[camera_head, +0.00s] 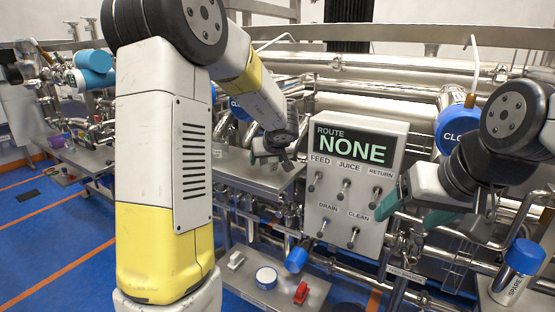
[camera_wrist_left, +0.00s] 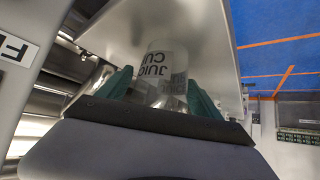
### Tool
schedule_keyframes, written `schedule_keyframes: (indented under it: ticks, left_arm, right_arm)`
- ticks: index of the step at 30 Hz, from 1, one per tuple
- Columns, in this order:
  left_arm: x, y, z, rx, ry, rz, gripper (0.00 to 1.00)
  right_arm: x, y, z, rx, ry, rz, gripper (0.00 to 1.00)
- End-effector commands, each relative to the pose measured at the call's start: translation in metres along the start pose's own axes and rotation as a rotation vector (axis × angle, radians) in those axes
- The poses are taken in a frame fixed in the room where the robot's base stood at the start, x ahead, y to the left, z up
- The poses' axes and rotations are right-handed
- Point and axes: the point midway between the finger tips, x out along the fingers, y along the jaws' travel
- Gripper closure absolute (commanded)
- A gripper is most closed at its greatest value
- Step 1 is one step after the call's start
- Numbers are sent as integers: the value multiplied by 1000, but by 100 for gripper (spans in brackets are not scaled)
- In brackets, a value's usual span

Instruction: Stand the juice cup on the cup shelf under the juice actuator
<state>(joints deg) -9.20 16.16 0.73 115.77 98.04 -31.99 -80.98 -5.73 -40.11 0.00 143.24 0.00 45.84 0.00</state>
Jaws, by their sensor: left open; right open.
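The juice cup (camera_wrist_left: 165,62), clear with dark lettering, shows in the left wrist view between the green fingers of my left gripper (camera_wrist_left: 160,92). The fingers are apart on either side of it; I cannot tell whether they touch it. A bare metal plate (camera_wrist_left: 205,25) lies beyond the cup. In the head view my left gripper (camera_head: 275,155) is over a steel shelf (camera_head: 235,172), and I cannot make out the cup there. I cannot tell whether this is the cup shelf. My right gripper (camera_head: 413,208) is open and empty in front of the panel. No actuator reads as juice.
A route panel (camera_head: 350,180) reads NONE above several small levers. Blue actuators stand left (camera_head: 238,110) and right (camera_head: 452,128) of it. Blue floor is open at left.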

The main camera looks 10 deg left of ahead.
Motion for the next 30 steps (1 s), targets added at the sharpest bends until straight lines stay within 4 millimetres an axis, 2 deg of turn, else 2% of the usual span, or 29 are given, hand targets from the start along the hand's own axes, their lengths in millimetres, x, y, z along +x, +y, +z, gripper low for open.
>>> schedule_keyframes:
  ticks: [5, 18, 24, 30]
  left_arm:
    - [-13, 1, -3, -1, 3, 2, 25]
    - [-101, 0, -3, -2, 3, 2, 25]
    - [-120, 0, -2, 0, 1, 1, 25]
    - [-122, 0, -2, 0, 0, 0, 25]
  right_arm:
    - [0, 0, 0, 0, 0, 0, 26]
    - [0, 0, 0, 0, 0, 0, 26]
    - [0, 0, 0, 0, 0, 0, 26]
    - [0, 0, 0, 0, 0, 0, 26]
